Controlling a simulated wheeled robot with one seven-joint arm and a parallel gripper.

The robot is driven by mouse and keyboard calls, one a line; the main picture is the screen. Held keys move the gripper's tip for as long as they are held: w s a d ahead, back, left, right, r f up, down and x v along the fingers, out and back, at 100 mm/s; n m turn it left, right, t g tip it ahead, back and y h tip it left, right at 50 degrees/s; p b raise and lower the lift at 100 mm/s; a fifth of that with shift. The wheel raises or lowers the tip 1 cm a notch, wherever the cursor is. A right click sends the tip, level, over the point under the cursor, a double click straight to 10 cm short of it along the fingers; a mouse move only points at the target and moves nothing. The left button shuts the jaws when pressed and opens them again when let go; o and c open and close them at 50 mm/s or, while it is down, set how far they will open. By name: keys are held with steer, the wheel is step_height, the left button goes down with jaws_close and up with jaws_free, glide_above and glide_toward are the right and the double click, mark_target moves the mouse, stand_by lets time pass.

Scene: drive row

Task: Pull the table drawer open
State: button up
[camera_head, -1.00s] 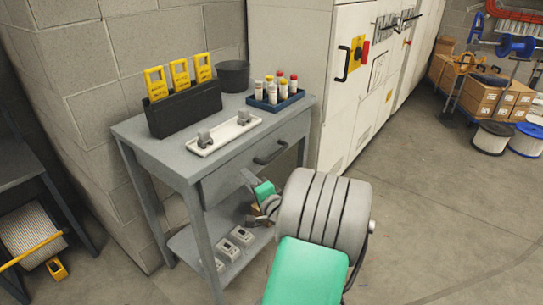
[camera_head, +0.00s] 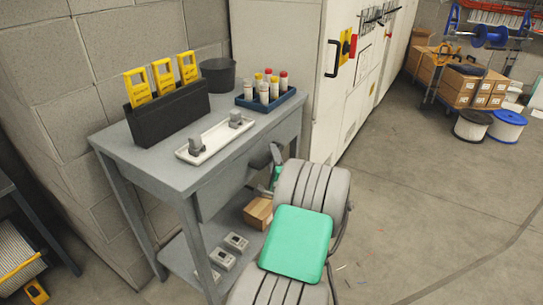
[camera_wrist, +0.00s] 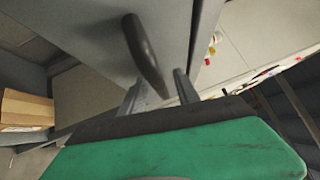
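The grey table (camera_head: 125,150) stands against the block wall in the head view. Its drawer front (camera_head: 222,190) looks flush with the frame, so the drawer appears shut. In the wrist view the dark bar handle (camera_wrist: 146,55) stands out from the grey drawer front (camera_wrist: 85,30). My gripper (camera_wrist: 160,90) is at the handle with its two grey fingers apart, one on either side of the handle's lower end. I cannot tell whether they touch it.
On the table top are a black holder (camera_head: 170,115) with yellow devices, a white tray (camera_head: 210,145), a blue tray (camera_head: 266,106) of bottles and a dark pot (camera_head: 218,75). A cardboard box (camera_head: 259,213) sits on the lower shelf. Floor to the right is open.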

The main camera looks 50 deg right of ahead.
steer(key=shift+c, duration=0.5)
jaws_close()
stand_by(0.9)
